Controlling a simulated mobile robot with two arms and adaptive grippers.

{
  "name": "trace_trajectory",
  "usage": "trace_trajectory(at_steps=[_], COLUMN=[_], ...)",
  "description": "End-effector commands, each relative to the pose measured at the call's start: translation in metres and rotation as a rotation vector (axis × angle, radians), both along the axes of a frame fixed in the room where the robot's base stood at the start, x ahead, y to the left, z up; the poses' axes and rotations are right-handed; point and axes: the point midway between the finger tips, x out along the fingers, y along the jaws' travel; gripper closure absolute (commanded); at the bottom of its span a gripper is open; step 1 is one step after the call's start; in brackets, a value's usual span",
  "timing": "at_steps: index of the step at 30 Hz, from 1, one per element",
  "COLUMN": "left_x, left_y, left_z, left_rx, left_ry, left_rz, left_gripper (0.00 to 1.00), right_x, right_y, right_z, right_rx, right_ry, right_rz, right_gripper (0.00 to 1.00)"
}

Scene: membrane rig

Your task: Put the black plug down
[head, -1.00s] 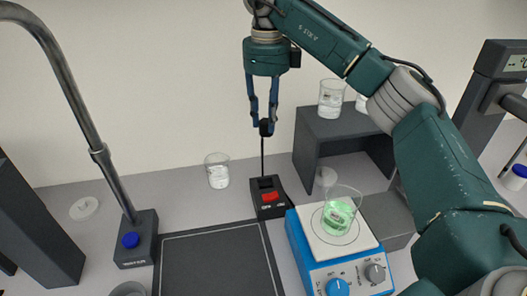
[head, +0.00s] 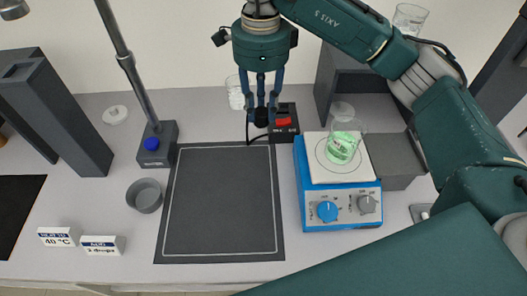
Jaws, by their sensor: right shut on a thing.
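The black plug (head: 261,117) is between the fingertips of my right gripper (head: 262,112), which is shut on it. A black cord hangs from the plug and curves to the left just above the back edge of the dark mat (head: 224,205). The black power box with a red switch (head: 284,122) is right beside the plug, to its right. I cannot tell whether the plug touches the box or the mat. My left gripper is not in view.
A glass beaker (head: 235,92) stands behind the gripper. The mat is bare.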

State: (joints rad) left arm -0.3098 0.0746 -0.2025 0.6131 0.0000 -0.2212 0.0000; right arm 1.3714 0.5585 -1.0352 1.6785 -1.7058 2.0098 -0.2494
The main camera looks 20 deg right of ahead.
Motion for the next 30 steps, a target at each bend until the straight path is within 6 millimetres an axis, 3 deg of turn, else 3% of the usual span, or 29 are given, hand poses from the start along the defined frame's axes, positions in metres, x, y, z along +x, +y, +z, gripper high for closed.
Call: trace_trajectory(at_steps=[6,12,18,26,30], left_x=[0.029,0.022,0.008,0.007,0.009], left_y=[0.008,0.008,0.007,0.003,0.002], left_z=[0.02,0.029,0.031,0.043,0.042], left_rx=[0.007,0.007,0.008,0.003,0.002], left_ry=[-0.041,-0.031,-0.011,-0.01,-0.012], left_rz=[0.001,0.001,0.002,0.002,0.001], left_gripper=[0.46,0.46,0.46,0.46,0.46], right_x=[-0.002,-0.001,0.0,-0.001,0.0], right_y=[-0.001,-0.001,-0.001,-0.001,0.0], right_z=[-0.056,-0.096,-0.111,-0.145,-0.15], right_rx=[-0.002,0.0,-0.001,0.0,0.0], right_ry=[0.006,0.002,0.0,0.002,-0.002], right_rz=[-0.002,-0.002,-0.002,-0.003,-0.001], right_gripper=[0.97,0.97,0.97,0.97,0.97])
